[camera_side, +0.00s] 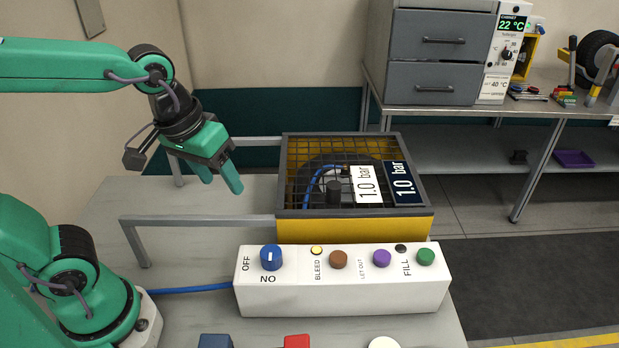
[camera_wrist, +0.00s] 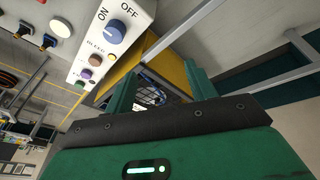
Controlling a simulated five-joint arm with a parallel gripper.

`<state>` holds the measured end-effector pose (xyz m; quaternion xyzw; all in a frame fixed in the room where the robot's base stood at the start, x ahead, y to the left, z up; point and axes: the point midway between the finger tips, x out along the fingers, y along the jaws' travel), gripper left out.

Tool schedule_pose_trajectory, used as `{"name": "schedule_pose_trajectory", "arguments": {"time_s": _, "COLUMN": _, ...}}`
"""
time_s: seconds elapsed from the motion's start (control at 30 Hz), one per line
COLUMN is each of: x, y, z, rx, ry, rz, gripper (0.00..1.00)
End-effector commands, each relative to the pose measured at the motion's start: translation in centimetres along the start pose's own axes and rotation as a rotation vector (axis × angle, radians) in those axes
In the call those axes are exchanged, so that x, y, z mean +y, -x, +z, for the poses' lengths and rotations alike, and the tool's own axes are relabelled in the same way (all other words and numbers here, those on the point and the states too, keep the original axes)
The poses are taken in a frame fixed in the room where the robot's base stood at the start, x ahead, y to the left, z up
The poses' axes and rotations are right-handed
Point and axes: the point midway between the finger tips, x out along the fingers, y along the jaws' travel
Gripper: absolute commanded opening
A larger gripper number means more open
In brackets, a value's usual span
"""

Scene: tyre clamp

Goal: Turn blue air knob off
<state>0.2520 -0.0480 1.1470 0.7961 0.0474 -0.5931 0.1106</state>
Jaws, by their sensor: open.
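The blue knob (camera_side: 271,257) sits at the left end of a white control box (camera_side: 340,295), with OFF lettered to its left and ON, upside down, below it. It carries a short white mark; I cannot tell for sure which label the mark points to. The knob also shows in the wrist view (camera_wrist: 115,31), on the white box at upper left. My gripper (camera_side: 222,184) is open and empty, above and to the left of the knob and clear of it. Its two green fingers also show in the wrist view (camera_wrist: 160,82).
A yellow cage (camera_side: 355,229) with a dark mesh lid and two "1.0 bar" panels stands behind the box. Grey rails (camera_side: 200,219) run left of it. Brown (camera_side: 338,259), purple (camera_side: 382,258) and green (camera_side: 426,257) buttons share the box. A blue hose (camera_side: 195,290) leads to it.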

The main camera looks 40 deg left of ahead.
Motion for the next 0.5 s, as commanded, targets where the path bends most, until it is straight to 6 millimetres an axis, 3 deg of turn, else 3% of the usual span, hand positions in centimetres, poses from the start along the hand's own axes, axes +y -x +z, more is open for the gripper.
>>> {"name": "schedule_pose_trajectory", "arguments": {"time_s": 0.3, "x": 5.6, "y": -3.0, "z": 0.3, "rx": -0.174, "ry": 0.208, "rz": -0.075, "gripper": 0.56}}
{"name": "schedule_pose_trajectory", "arguments": {"time_s": 0.5, "x": 8.3, "y": -4.5, "z": 1.0, "rx": -0.233, "ry": 0.311, "rz": -0.140, "gripper": 0.56}}
